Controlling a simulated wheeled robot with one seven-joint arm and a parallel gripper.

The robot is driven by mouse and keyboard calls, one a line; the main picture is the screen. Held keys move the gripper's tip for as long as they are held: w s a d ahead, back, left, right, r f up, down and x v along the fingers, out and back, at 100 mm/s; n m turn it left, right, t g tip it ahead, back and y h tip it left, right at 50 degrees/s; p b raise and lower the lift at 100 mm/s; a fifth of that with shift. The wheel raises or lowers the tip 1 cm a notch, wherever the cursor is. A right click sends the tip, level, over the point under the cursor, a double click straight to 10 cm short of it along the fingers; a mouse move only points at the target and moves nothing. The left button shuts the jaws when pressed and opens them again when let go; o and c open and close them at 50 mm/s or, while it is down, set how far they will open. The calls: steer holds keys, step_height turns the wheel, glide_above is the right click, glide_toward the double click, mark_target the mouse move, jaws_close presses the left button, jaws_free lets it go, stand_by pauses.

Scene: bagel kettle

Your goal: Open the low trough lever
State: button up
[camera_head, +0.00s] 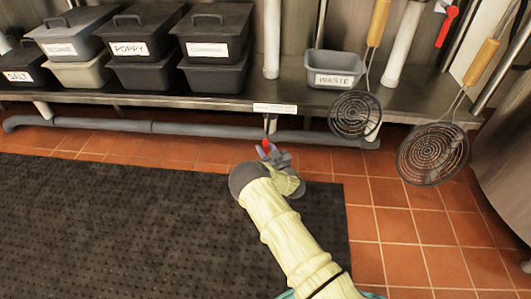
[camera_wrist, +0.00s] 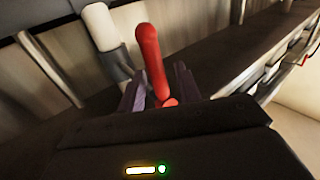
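The red lever (camera_wrist: 150,60) stands up between the two fingers of my gripper (camera_wrist: 160,88) in the wrist view, with its tip reaching past them. The fingers are apart, one on each side of the lever, and it is hard to see whether either touches it. In the head view the lever (camera_head: 265,146) is a small red spot at my gripper (camera_head: 270,154), below the shelf's front edge. The lever's base and valve are mostly hidden by my gripper.
A grey pipe (camera_head: 190,129) runs low under the metal shelf (camera_head: 235,102), which bears a small label (camera_head: 275,108). Lidded bins and a WASTE bin (camera_head: 334,70) stand on the shelf. Two skimmers (camera_head: 432,153) hang at the right. A black mat (camera_head: 120,225) covers the floor at left.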

steer(key=shift+w, duration=0.1)
jaws_close()
